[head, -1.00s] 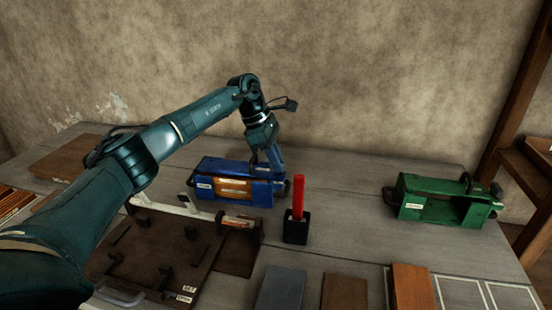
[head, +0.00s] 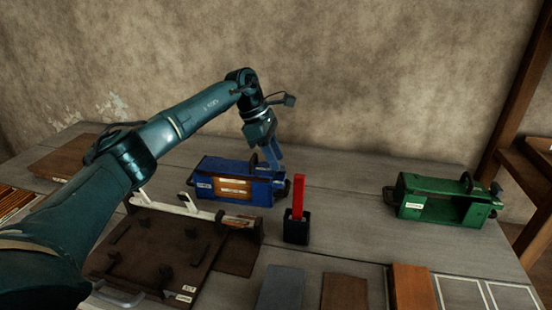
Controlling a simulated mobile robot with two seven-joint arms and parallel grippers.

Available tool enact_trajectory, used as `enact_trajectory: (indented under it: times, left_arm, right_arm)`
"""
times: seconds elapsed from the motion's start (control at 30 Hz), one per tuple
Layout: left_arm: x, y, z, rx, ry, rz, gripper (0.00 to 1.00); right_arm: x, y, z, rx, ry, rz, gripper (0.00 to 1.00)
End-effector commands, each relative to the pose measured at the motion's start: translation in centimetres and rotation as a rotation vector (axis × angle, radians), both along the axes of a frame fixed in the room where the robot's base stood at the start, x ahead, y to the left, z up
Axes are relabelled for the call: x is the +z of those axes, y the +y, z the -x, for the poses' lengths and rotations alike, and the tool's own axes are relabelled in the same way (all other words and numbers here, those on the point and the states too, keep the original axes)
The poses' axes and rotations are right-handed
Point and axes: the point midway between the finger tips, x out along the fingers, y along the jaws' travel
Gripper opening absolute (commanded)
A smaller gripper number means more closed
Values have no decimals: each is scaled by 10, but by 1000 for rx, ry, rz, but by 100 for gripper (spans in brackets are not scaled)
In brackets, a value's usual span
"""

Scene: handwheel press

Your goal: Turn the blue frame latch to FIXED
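The blue frame (head: 208,170) stands on the table left of centre, with a wooden piece (head: 234,188) inside it and a small white label on its left front. My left gripper (head: 273,160) points down at the right end of the blue frame. Its fingers overlap the frame's end in the picture, so I cannot tell whether they touch the latch or are shut. The latch itself is not clear to see; the gripper may cover it. My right gripper is not in view.
A red bar stands in a black holder (head: 296,229) just right of the blue frame. A brown board (head: 140,250) with black brackets lies in front. A green frame (head: 432,203) stands far right.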

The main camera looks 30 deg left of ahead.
Motion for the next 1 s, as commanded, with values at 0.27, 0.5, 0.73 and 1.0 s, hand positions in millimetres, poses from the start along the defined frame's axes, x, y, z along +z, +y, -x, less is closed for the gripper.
enact_trajectory:
  times: [0.27, 0.5, 0.73, 1.0]
  left_arm:
    - [57, 22, 6, 3, -7, 1, 35]
    - [98, 38, 11, 2, -4, 1, 35]
    - [111, 44, 13, 0, -2, 0, 35]
    - [112, 44, 13, 0, -2, 0, 35]
  right_arm:
    - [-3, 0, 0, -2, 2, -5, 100]
    - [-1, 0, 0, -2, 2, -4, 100]
    - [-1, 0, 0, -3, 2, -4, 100]
    - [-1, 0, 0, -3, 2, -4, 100]
